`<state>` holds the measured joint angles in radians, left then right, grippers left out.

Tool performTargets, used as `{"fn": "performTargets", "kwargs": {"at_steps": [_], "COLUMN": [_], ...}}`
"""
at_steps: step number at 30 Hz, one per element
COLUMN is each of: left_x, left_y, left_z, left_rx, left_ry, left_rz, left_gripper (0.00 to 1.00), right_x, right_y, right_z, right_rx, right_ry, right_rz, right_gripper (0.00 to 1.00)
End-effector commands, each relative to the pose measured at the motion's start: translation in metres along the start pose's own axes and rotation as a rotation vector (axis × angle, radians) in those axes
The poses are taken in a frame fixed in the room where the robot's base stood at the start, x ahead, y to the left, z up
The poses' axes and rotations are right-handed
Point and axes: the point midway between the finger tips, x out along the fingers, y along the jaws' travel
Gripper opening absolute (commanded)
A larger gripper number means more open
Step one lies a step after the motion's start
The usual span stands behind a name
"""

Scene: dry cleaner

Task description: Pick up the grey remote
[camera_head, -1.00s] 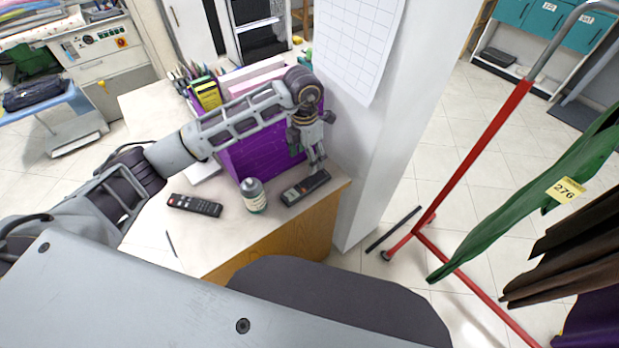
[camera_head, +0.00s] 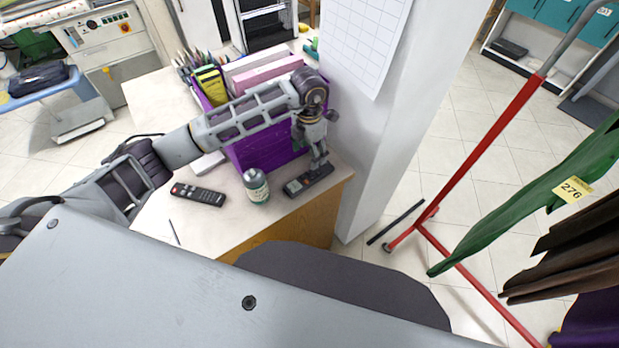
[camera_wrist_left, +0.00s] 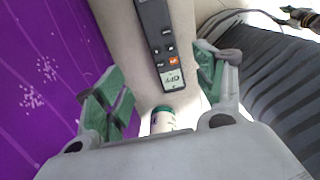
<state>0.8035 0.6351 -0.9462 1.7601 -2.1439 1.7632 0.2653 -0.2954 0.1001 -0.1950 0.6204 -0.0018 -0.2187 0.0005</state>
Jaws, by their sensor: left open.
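The grey remote (camera_head: 306,183) lies on the desk near its right corner, beside the purple organizer. My left gripper (camera_head: 318,165) is over its far end, pointing down, and covers part of it. In the left wrist view the remote (camera_wrist_left: 161,42) has an orange button and a small pale display. Its display end lies between the open green-padded fingers of the left gripper (camera_wrist_left: 163,78), with gaps on both sides. I cannot tell how far the fingertips are above the desk. My right gripper is not in view.
A white bottle (camera_head: 256,187) stands just left of the grey remote. A black remote (camera_head: 198,194) with a red button lies farther left. The purple organizer (camera_head: 262,150) is close behind, and a white pillar (camera_head: 385,130) rises to the right.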

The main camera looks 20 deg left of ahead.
Motion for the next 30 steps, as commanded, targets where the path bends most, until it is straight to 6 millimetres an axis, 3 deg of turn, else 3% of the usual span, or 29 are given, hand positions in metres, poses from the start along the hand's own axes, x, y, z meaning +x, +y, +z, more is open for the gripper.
{"fn": "performTargets", "kwargs": {"at_steps": [12,30], "left_x": [0.047,0.057], "left_y": [-0.001,-0.003], "left_z": [0.000,-0.001], "left_rx": [0.001,0.001], "left_ry": [0.000,0.000], "left_rz": [-0.001,-0.001], "left_gripper": [0.70,0.70], "right_x": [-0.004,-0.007], "right_y": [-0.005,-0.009], "right_z": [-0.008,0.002], "right_rx": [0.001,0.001], "right_ry": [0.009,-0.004], "right_rz": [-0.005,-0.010], "right_gripper": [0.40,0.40]}}
